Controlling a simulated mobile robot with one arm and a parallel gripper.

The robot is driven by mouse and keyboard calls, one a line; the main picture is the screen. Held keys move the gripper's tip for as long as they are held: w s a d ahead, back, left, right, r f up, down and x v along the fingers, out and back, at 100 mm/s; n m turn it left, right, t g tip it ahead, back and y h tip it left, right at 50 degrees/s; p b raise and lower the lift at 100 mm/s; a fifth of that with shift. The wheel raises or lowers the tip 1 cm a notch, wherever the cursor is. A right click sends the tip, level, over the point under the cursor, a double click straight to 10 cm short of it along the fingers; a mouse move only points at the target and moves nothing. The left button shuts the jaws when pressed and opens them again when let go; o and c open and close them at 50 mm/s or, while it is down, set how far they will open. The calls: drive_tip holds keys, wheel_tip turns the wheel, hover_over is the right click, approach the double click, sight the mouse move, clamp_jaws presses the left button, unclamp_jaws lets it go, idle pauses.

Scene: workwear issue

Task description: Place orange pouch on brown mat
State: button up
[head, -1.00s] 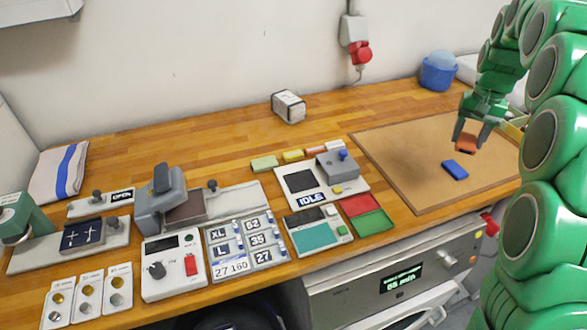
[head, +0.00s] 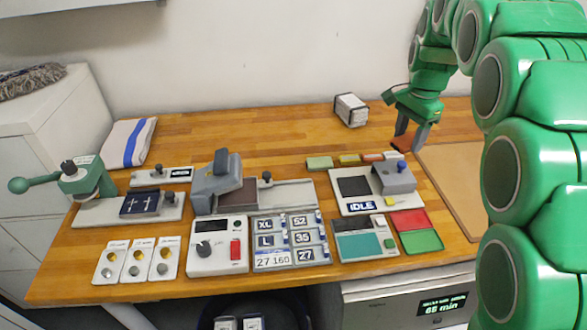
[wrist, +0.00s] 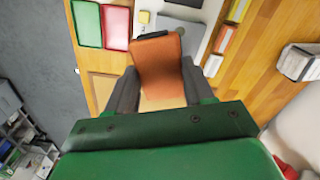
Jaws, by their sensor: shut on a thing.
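My gripper (head: 412,140) is shut on the orange pouch (head: 402,144). In the wrist view the pouch (wrist: 160,66) sits between the two fingers (wrist: 160,88), tilted a little. In the head view it shows by the back left corner of the brown mat (head: 448,178), above the counter. The exact height is hard to tell. The mat lies flat at the right, and my arm hides much of it.
A grey device marked IDLE (head: 350,205) stands left of the mat, with red (head: 408,221) and green (head: 424,241) trays in front. Several coloured blocks line its back. A white box-shaped item (head: 350,110) stands behind.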

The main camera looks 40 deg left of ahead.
drive_tip(key=s+a+m, duration=0.4)
drive_tip(key=s+a, duration=1.4)
drive_tip(key=a, duration=0.2)
drive_tip(key=f, duration=0.5)
drive_tip(key=shift+d+f, duration=0.1)
drive_tip(key=shift+d, duration=0.2)
hover_over(290, 168)
drive_tip(key=f, duration=0.8)
drive_tip(key=shift+s+d+f, duration=0.3)
drive_tip(key=shift+s+d, duration=0.05)
drive_tip(key=shift+s, duration=0.05)
drive_tip(key=shift+w+a+f, duration=0.2)
drive_tip(key=shift+f, duration=0.2)
drive_tip(key=shift+w+a+f, duration=0.15)
drive_tip(key=shift+f, duration=1.45)
